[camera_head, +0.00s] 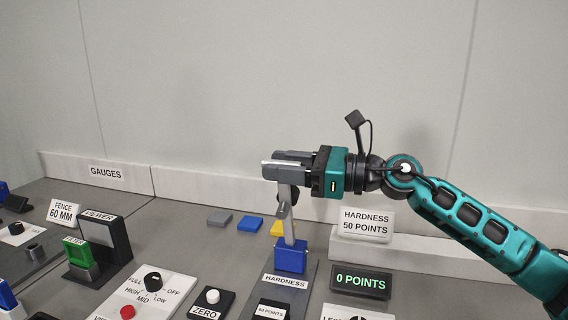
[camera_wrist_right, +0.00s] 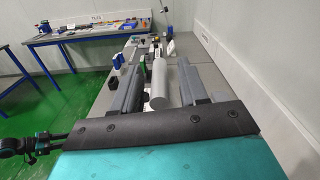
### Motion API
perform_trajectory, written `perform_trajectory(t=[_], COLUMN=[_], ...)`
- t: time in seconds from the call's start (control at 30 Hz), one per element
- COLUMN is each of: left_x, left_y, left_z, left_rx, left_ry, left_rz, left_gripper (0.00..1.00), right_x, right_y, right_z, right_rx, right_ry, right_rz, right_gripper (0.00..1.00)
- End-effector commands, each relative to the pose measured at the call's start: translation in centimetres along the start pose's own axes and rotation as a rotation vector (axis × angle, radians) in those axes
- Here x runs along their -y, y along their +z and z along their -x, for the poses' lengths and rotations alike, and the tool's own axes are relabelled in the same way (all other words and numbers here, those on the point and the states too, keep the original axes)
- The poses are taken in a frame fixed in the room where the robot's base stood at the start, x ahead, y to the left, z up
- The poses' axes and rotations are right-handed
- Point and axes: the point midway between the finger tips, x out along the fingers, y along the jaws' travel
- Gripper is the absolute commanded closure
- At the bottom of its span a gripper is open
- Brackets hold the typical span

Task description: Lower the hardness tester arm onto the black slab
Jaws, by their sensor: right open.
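The hardness tester has a blue base (camera_head: 290,258) and a grey arm (camera_head: 288,222) that stands up from it, nearly upright. My right gripper (camera_head: 272,171) is at the top of this arm, open, its fingers pointing left. In the right wrist view, a light grey cylinder (camera_wrist_right: 159,84) lies between the two dark fingers, with gaps on both sides; it looks like the top of the tester arm. A black slab (camera_head: 270,309) marked 50 POINTS lies in front of the base, cut off by the lower edge. My left gripper is not seen.
A display (camera_head: 361,281) reads 0 POINTS, with a HARDNESS 50 POINTS sign (camera_head: 366,224) behind it. Grey (camera_head: 219,220), blue (camera_head: 250,224) and yellow (camera_head: 277,229) slabs lie behind the tester. The ZERO button (camera_head: 212,296) and a dial panel (camera_head: 150,291) are to the left.

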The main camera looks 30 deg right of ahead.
Motion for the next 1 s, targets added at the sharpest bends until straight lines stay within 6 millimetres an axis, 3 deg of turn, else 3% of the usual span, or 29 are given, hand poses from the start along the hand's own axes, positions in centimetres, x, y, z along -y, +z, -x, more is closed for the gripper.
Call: perform_trajectory(t=[0.23, 0.67, 1.0], left_x=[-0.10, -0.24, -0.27], left_y=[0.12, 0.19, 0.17], left_z=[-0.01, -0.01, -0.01], left_rx=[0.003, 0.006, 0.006], left_ry=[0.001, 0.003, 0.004], left_rz=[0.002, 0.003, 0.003], left_gripper=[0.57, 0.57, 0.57], right_x=[0.01, 0.00, 0.00], right_y=[-0.01, -0.01, -0.01], right_z=[-0.01, 0.00, 0.00], right_rx=[0.000, 0.000, 0.000], right_ry=[0.000, 0.000, 0.000], right_rz=[0.000, 0.000, -0.001], right_gripper=[0.59, 1.00, 1.00])
